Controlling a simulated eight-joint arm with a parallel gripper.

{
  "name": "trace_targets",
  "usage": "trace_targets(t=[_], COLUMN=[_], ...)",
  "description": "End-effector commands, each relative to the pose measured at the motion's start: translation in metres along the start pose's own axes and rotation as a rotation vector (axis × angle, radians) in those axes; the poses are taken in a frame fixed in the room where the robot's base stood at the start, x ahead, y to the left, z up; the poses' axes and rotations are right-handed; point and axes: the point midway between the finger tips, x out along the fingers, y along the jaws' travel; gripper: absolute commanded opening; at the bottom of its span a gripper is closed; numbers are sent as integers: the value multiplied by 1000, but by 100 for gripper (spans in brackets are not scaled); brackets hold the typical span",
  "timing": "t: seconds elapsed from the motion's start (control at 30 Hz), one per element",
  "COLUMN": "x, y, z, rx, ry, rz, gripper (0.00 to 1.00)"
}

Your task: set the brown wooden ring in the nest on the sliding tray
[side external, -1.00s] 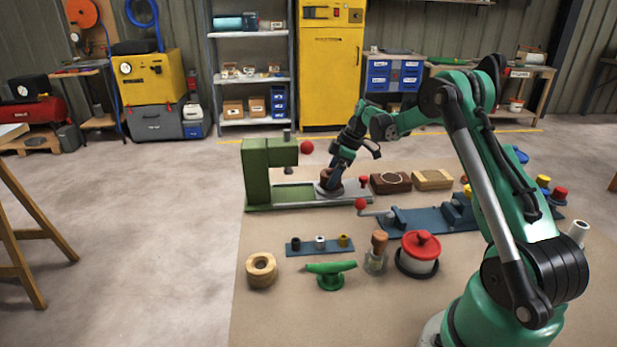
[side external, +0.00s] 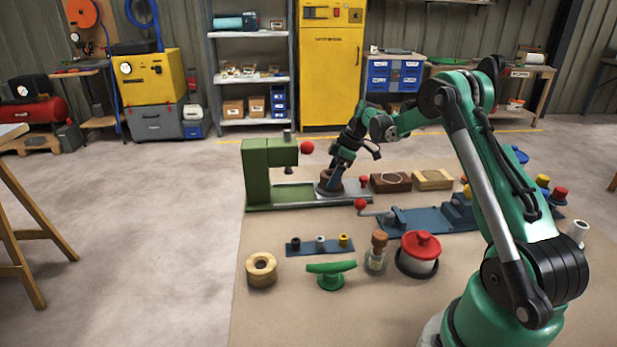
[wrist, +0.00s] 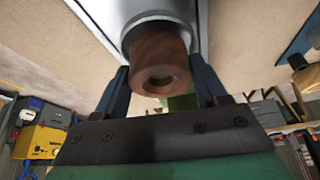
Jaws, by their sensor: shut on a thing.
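The brown wooden ring (wrist: 160,60) is between the two fingers of my gripper (wrist: 158,72) in the wrist view. My gripper is shut on it, a finger on each side. Its far end meets the round grey rim of the nest (wrist: 150,18); I cannot tell how deep it sits. In the side view my gripper (side external: 333,178) points down at the nest on the grey sliding tray (side external: 356,193), and the ring (side external: 325,184) is partly hidden by the fingers. The tray lies at the foot of the green press (side external: 258,172).
A red ball knob (side external: 307,147) stands out beside the press head. A dark brown block (side external: 390,182) and a lighter block (side external: 433,179) lie right of the tray. A blue fixture (side external: 420,219) and a red-lidded pot (side external: 420,250) are nearer.

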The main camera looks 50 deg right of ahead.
Motion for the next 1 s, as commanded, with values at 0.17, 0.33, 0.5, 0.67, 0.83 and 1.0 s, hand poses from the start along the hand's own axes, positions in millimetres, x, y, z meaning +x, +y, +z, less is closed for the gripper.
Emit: trace_targets(t=[0.17,0.33,0.5,0.67,0.83,1.0], x=[3,7,9,8,7,-6], y=[0,0,0,0,0,0], z=[1,3,4,4,4,4], rx=[0,0,0,0,0,1], ry=[0,0,0,0,0,0], rz=[0,0,0,0,0,0], gripper=[13,13,79,79,79,79])
